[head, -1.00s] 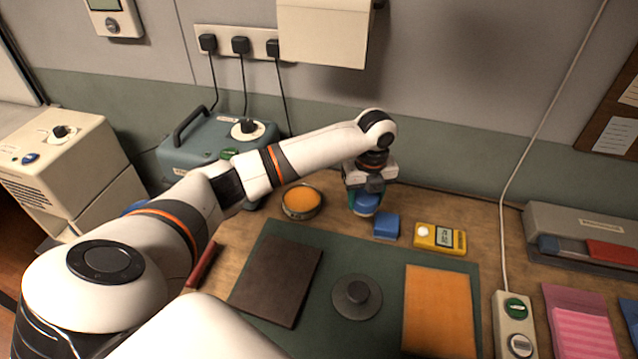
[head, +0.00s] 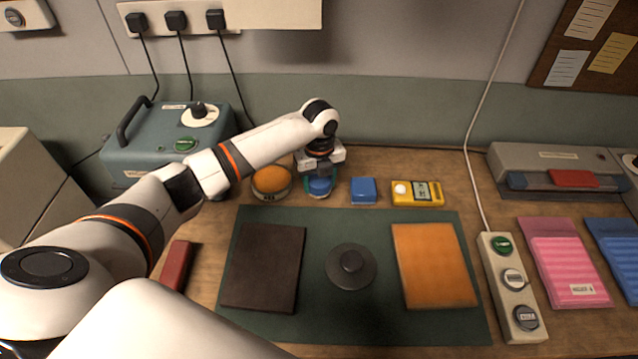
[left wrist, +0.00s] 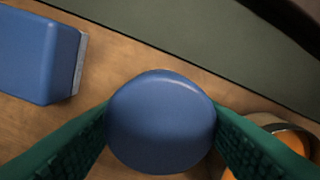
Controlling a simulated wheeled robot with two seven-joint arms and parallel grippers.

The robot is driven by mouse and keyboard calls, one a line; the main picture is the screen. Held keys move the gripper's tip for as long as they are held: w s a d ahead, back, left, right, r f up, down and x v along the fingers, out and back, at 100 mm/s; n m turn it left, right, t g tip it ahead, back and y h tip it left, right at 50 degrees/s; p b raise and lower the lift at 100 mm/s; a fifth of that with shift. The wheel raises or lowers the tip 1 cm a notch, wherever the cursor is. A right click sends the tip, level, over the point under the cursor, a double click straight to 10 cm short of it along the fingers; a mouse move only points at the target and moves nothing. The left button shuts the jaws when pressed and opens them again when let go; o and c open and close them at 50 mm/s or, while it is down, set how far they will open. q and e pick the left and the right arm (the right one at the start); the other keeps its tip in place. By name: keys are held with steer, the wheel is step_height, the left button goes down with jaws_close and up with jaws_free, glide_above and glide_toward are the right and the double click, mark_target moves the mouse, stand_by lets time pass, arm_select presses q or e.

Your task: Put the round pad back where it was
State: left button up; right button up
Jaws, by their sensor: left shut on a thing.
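My left gripper (head: 320,182) is shut on the round blue pad (head: 320,187), at the back of the bench between an orange-topped round tin (head: 271,181) and a blue block (head: 363,190). In the left wrist view the pad (left wrist: 160,122) sits between the two green fingers, its domed top towards the camera. The blue block (left wrist: 40,50) is at the upper left there and the tin (left wrist: 285,135) is at the right, partly behind a finger. I cannot tell whether the pad touches the bench. My right gripper is not in view.
A yellow meter (head: 417,194) lies right of the block. In front is a green mat (head: 320,320) with a dark plate (head: 264,266), a grey knobbed disc (head: 350,267) and an orange sheet (head: 434,265). A teal box (head: 165,150) stands at the left, a power strip (head: 511,290) at the right.

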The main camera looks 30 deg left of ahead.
arm_select(q)
steer(key=shift+f, duration=0.9)
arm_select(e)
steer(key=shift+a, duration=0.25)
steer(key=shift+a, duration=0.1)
arm_select(q)
steer(key=o, duration=0.9)
steer(key=shift+f, duration=0.1)
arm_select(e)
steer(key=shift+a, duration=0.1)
arm_select(q)
step_height(320, 180, up, 12)
steer(key=shift+r+b, duration=0.2)
steer(key=shift+b, duration=0.1)
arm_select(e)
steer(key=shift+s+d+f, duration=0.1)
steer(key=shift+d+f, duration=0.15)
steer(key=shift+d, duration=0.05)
